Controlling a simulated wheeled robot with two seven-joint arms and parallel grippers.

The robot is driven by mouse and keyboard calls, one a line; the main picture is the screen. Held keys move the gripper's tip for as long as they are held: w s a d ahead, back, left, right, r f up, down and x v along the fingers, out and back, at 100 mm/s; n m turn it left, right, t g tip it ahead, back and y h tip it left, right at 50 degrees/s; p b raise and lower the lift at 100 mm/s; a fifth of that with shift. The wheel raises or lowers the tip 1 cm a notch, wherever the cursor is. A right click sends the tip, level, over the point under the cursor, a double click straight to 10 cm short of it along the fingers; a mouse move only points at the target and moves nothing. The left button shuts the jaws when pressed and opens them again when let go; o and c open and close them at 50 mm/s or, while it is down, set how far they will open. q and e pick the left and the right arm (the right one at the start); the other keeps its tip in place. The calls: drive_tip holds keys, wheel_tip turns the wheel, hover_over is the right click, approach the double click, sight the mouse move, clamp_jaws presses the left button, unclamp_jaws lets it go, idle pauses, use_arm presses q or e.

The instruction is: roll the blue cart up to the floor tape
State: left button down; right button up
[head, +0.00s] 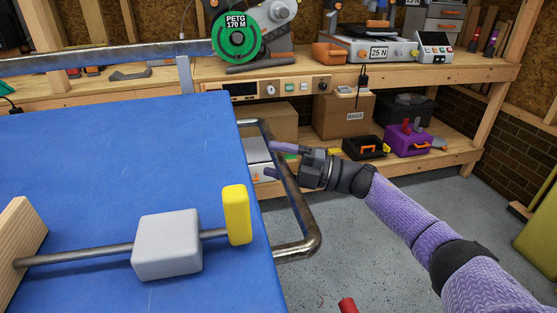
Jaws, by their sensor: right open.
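The blue cart (130,150) fills the left of the head view, its flat blue top close to me. A bent metal push handle (308,222) sticks out from its right side. My right gripper (272,160) is open at the upper part of this handle, its fingers pointing left toward the cart's edge. I cannot tell whether the fingers touch the bar. On the cart top lie a grey block on a rod (168,244), a yellow upright piece (237,214) and a wooden block (18,240). No floor tape shows. My left gripper is out of view.
A wooden workbench (450,75) runs along the back, with a green PETG spool (236,36) and a printer (365,48) on it. Its lower shelf holds a cardboard box (343,116) and a purple bin (407,142). Grey floor (375,235) is clear right of the cart, except a red object (348,306).

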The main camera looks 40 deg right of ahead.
use_arm(q)
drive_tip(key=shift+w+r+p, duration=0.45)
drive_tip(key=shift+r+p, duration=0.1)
drive_tip(key=shift+p, duration=0.1)
use_arm(e)
drive_tip(key=v, duration=1)
